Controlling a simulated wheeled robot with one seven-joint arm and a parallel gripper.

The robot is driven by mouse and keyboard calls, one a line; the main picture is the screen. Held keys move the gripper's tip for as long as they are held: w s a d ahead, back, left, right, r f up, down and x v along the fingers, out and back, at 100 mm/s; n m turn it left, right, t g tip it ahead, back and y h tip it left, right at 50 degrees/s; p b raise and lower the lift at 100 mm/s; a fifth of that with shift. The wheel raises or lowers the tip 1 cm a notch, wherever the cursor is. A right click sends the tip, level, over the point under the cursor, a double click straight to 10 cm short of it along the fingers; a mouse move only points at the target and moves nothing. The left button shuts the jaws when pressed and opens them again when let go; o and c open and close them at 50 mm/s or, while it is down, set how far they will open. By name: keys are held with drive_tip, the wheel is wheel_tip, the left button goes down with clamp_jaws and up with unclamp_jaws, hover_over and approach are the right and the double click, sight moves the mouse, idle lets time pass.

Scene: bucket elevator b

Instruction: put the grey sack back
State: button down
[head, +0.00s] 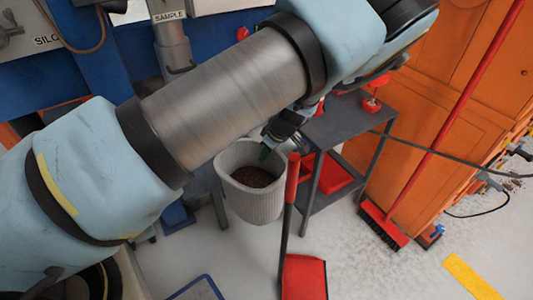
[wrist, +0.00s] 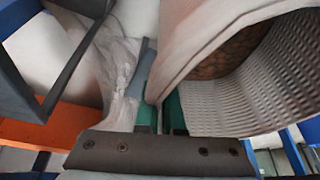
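The grey sack (head: 252,204) is a pale woven, open-topped bag with dark brown grains inside. It hangs upright in the middle of the head view, left of a small grey table. My gripper (head: 268,145) reaches down to its far rim. In the wrist view the sack (wrist: 275,80) fills the right side, its ribbed wall and grains showing. Its rim runs between the green finger pads of my gripper (wrist: 160,108), which are closed on it.
The grey table (head: 345,125) carries red parts, with a red tray (head: 325,178) below. A red dustpan (head: 304,277) with an upright handle stands just right of the sack. A red broom (head: 385,225) leans on the orange cabinet (head: 430,130).

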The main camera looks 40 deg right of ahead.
drive_tip(key=w+a+f+m, duration=0.1)
drive_tip(key=w+a+f, duration=0.2)
drive_tip(key=a, duration=1.3)
drive_tip(key=w+a+f+m, duration=0.1)
drive_tip(key=w+a+f, duration=0.2)
drive_tip(key=a, duration=1.2)
drive_tip(key=w+a+f+m+h, duration=0.1)
drive_tip(key=w+a+f, duration=0.2)
drive_tip(key=a, duration=1.3)
drive_tip(key=w, duration=0.3)
drive_tip(key=shift+a+f, duration=0.3)
drive_tip(key=shift+w, duration=0.1)
